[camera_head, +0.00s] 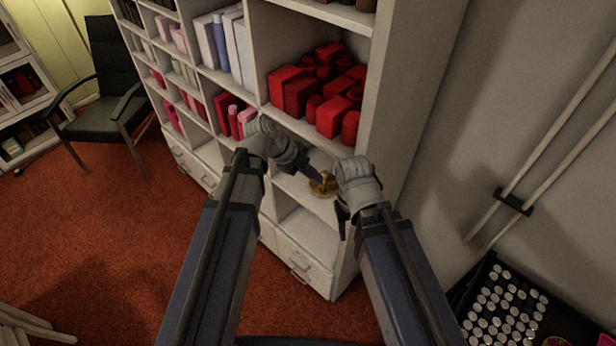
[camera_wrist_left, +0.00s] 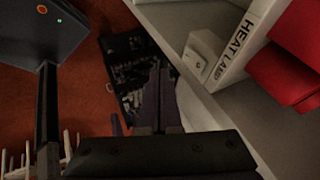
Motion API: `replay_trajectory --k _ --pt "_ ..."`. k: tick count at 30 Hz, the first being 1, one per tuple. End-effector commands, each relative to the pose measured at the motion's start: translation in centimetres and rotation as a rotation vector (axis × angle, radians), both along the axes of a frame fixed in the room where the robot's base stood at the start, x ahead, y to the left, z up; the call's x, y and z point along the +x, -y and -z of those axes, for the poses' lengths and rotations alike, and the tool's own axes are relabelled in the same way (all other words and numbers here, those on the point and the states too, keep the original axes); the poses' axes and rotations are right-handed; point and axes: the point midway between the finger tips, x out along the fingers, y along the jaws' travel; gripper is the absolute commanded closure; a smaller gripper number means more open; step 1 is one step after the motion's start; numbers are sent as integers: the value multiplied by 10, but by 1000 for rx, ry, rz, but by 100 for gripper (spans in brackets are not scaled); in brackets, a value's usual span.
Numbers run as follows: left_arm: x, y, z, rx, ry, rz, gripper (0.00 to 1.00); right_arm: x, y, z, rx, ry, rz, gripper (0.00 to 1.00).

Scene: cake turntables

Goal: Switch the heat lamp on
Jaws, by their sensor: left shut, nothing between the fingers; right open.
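A shelf edge label (camera_wrist_left: 236,48) reading "HEAT LAMP" shows in the left wrist view. Beside it, on the white shelf side, is a small white box (camera_wrist_left: 203,53) that looks like a switch; its setting is too small to tell. My left gripper (camera_head: 312,176) is shut and empty in front of the shelf unit in the head view. In the left wrist view its fingers (camera_wrist_left: 157,80) are left of and below the white box, apart from it. My right gripper (camera_head: 343,220) is open and empty near the shelf's right end. I cannot make out the lamp itself.
The white shelf unit (camera_head: 425,80) holds red boxes and cylinders (camera_head: 315,90). A gold round object (camera_head: 323,184) sits in a lower compartment between my grippers. A black tray of pale-topped jars (camera_head: 505,310) is at lower right. A dark chair (camera_head: 105,110) stands left on open red carpet.

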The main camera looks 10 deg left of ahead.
Motion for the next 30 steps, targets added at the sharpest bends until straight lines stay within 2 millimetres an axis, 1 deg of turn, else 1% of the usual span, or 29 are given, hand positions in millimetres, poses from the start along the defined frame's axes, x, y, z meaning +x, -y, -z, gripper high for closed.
replay_trajectory --k 1,7,10,15,20,30 --pt "2 6 15 0 1 3 100 0 0 15 0 0 1 50" --pt "6 23 39 -1 1 2 100 0 0 39 -1 1 -1 50" --pt "21 32 35 -1 0 1 100 0 0 35 -1 1 -2 50" --pt "34 42 37 0 -1 2 100 0 0 37 -1 1 -2 50" --pt "38 45 37 0 0 0 100 0 0 37 -1 1 -3 50" --pt "38 46 37 0 0 0 100 0 0 38 -1 1 -3 50"
